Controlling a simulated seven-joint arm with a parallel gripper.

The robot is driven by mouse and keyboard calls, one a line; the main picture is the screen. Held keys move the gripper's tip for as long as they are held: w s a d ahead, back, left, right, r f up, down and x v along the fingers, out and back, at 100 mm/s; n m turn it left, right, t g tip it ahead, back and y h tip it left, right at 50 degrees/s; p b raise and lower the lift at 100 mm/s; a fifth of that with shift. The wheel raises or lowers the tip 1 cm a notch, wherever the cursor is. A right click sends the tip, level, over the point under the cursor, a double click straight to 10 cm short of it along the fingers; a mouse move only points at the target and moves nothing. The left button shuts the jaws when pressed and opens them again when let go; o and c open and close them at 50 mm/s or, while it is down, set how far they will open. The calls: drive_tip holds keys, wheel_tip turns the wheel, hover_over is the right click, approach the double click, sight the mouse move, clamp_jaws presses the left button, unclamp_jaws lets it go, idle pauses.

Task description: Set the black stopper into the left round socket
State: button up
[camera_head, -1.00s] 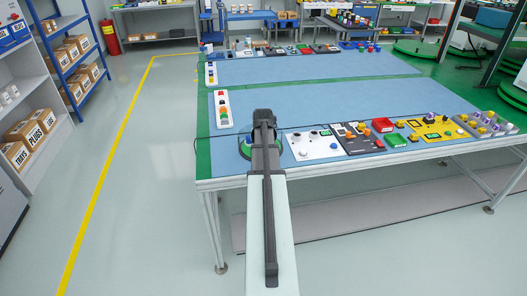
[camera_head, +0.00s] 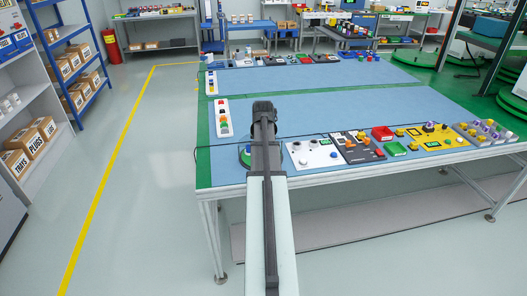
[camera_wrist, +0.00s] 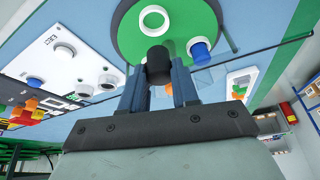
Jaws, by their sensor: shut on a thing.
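My gripper (camera_wrist: 159,82) is shut on the black stopper (camera_wrist: 158,63), which sticks out between the two blue-grey fingers. In the wrist view, a green disc (camera_wrist: 133,37) with a black rim lies beyond it. On the disc is a white round socket (camera_wrist: 154,20), open and green inside, just above the stopper in the picture. A blue stopper (camera_wrist: 199,48) sits in a white ring to its right. The black stopper appears apart from the open socket; its exact height is unclear. In the head view, my gripper (camera_head: 264,107) hides the stopper and most of the green disc (camera_head: 245,156).
A white panel with knobs (camera_head: 312,153) stands beside the disc, then a dark panel (camera_head: 357,147) and a yellow one (camera_head: 436,137). A white button strip (camera_head: 223,118) lies at the table's left edge. The blue table top (camera_head: 320,105) behind is clear.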

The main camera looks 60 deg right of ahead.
wheel_tip(320, 180, up, 3)
drive_tip(key=shift+f, duration=0.1)
drive_tip(key=shift+s+d+r, duration=0.2)
drive_tip(key=shift+s+d, duration=0.05)
drive_tip(key=shift+s, duration=0.1)
drive_tip(key=s+d+f+m, duration=0.2)
drive_tip(key=s+d, duration=0.5)
drive_tip(key=d, duration=0.4)
drive_tip(key=w+d+n, duration=0.1)
drive_tip(key=d+n, duration=0.1)
drive_tip(key=d, duration=0.5)
drive_tip(key=shift+w+d+f, duration=0.15)
drive_tip(key=shift+w, duration=0.25)
drive_tip(key=shift+f, duration=2.35)
